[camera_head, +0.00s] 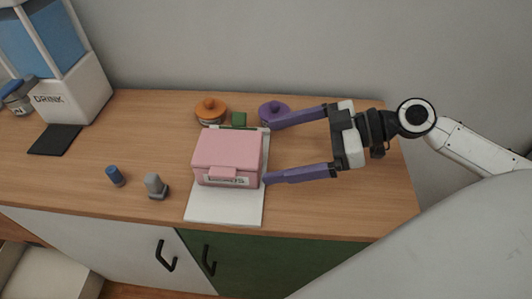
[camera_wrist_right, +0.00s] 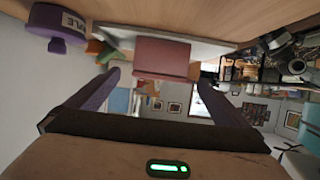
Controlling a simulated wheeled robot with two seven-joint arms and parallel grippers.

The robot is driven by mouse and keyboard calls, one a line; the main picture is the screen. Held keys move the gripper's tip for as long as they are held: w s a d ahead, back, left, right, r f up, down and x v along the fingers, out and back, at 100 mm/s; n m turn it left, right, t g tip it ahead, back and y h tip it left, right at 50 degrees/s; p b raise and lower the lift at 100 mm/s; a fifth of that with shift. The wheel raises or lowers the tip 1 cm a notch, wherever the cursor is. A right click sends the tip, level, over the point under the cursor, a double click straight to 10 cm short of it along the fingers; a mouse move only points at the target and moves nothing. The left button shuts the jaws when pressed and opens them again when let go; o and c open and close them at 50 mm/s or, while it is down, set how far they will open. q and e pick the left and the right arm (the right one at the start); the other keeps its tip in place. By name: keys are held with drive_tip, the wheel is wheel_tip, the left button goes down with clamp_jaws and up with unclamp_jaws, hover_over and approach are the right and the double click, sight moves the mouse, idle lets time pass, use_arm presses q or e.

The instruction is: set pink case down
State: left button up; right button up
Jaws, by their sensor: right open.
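The pink case (camera_head: 228,151) is a closed box with a label on its front. It sits on a white mat (camera_head: 225,208) on the wooden counter. My right gripper (camera_head: 268,154) comes in from the right with its purple fingers spread wide, one at the far right and one at the near right of the case. In the right wrist view the case (camera_wrist_right: 162,57) shows ahead between the open fingers (camera_wrist_right: 165,85), with nothing held. My left gripper is not in view.
An orange-lidded jar (camera_head: 210,109) and a purple-lidded jar (camera_head: 274,112) stand behind the case, with a green block (camera_head: 239,119) between them. A blue cylinder (camera_head: 115,176) and a grey object (camera_head: 155,186) stand left. A drink dispenser (camera_head: 75,85) is far left.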

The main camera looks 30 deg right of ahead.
drive_tip(key=shift+w+a+f+b, duration=0.2)
drive_tip(key=shift+a+f+b, duration=0.05)
drive_tip(key=shift+f+b, duration=0.5)
drive_tip(key=shift+w+a+b, duration=0.15)
drive_tip(key=shift+b, duration=0.25)
drive_tip(key=shift+w+a+r, duration=0.15)
drive_tip(key=shift+w+a, duration=0.15)
drive_tip(key=shift+a, duration=0.2)
drive_tip(key=shift+p+x, duration=0.7)
drive_tip(key=shift+x, duration=3.9)
drive_tip(key=c, duration=1.3)
wheel_tip(320, 180, up, 9)
drive_tip(key=shift+f+p, duration=0.1)
drive_tip(key=shift+p, duration=0.5)
drive_tip(key=shift+r, duration=0.55)
drive_tip(key=shift+s+r, duration=0.1)
drive_tip(key=shift+s, duration=0.35)
use_arm(q)
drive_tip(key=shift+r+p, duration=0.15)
drive_tip(key=shift+p, duration=0.6)
use_arm(e)
drive_tip(key=s+d+f, duration=0.1)
drive_tip(key=s+d, duration=0.3)
drive_tip(key=s+d+f, duration=0.1)
drive_tip(key=s+d, duration=0.1)
drive_tip(key=shift+s+d+f, duration=0.2)
drive_tip(key=shift+s+f, duration=0.15)
